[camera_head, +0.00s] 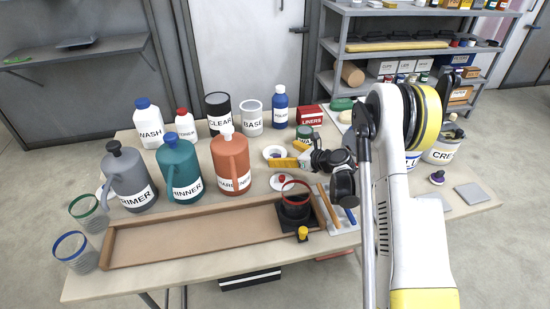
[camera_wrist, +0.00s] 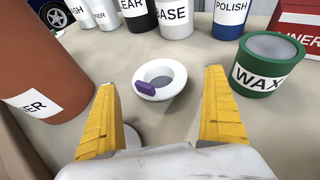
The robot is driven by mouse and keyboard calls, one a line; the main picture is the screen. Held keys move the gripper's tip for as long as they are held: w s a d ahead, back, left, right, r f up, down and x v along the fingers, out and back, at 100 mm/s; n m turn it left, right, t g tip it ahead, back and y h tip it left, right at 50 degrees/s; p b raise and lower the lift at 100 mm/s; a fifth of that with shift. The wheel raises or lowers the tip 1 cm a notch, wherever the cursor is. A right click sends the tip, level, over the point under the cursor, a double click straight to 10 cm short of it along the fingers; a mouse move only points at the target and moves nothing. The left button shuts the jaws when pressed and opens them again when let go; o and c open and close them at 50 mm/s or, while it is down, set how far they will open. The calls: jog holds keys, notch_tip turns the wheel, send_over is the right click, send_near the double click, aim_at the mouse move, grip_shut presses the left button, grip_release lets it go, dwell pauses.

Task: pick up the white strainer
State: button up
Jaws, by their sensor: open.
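The white strainer (camera_wrist: 142,90) is a small round dish with a wide white rim and a grey mesh middle, on the table beyond my fingertips in the wrist view. A small purple piece (camera_wrist: 147,86) lies in it at the near left side. In the head view the strainer (camera_head: 268,153) sits in the middle of the table, just left of my gripper (camera_head: 291,154). My gripper's yellow fingers also show in the wrist view (camera_wrist: 161,92), spread wide and empty, one on each side of the strainer's line. They do not appear to touch it.
The green WAX tin (camera_wrist: 262,68) stands close by the right finger. The orange jug (camera_wrist: 40,60) stands left of the left finger. Behind are the BASE can (camera_head: 252,117), the CLEAR can (camera_head: 217,110) and the blue POLISH bottle (camera_head: 280,112). A wooden tray (camera_head: 160,245) lies in front.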

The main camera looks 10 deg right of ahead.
aim_at(275, 153)
jog(key=b+x, duration=0.1)
jog(key=x, duration=0.1)
jog(key=b+x, duration=0.1)
jog(key=x, duration=0.1)
jog(key=shift+a+f+b, duration=0.2)
jog(key=shift+f+b, duration=0.1)
jog(key=shift+f, duration=0.2)
jog(key=shift+w+a, duration=0.15)
jog(key=shift+w, duration=0.1)
jog(key=shift+r, duration=0.1)
jog(key=c, duration=1)
jog(key=shift+o, duration=0.2)
jog(key=shift+r, duration=0.1)
